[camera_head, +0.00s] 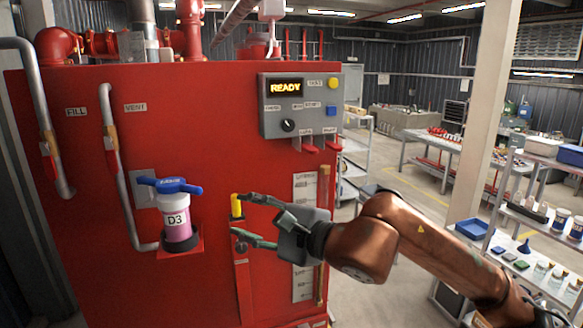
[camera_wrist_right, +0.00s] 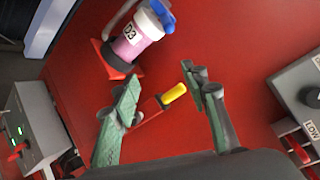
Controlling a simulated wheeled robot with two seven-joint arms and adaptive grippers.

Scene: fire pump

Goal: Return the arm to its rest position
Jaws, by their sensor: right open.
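My right gripper (camera_head: 247,221) is open in front of the red pump cabinet (camera_head: 215,110). In the head view its arm comes in from the right. Its two fingers stand apart near a yellow-handled lever (camera_head: 237,206) on the cabinet front. In the right wrist view the open fingers (camera_wrist_right: 165,110) have the yellow handle (camera_wrist_right: 174,92) showing between them, and I cannot tell whether either finger touches it. My left gripper is not in view.
A D3 bottle (camera_head: 176,219) with pink liquid sits on a red bracket below a blue valve handle (camera_head: 170,186). A grey control panel (camera_head: 298,103) reads READY. Shelves (camera_head: 520,215) with containers stand at right, with open floor behind my arm.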

